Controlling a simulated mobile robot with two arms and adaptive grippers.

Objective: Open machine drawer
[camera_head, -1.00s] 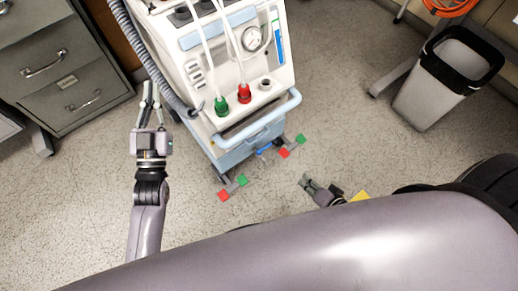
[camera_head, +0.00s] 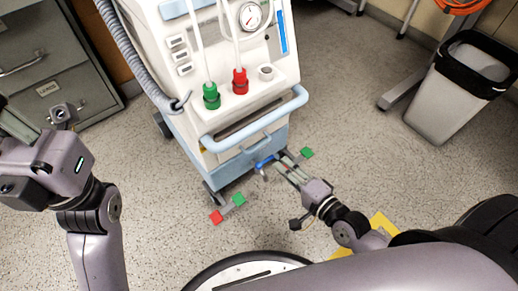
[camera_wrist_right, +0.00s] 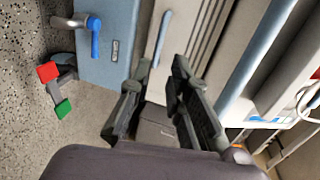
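The white and light-blue machine (camera_head: 215,85) stands upright in the head view. Its drawer handle (camera_head: 255,146) is a light-blue bar low on the front, beneath the wider push bar (camera_head: 256,119). The handle also shows in the right wrist view (camera_wrist_right: 162,38), on a pale front panel that looks closed. My right gripper (camera_head: 284,166) is low in front of the machine, near the handle. In the right wrist view its fingers (camera_wrist_right: 162,72) are apart and empty, with the handle beyond their tips. My left gripper (camera_head: 60,115) is at the far left, clear of the machine; its fingers are mostly hidden.
A blue lever (camera_head: 265,162) sits low on the machine near my right gripper. Red and green pedals (camera_head: 228,208) stick out at its foot. A grey filing cabinet (camera_head: 58,60) stands left, a black-rimmed bin (camera_head: 450,95) right.

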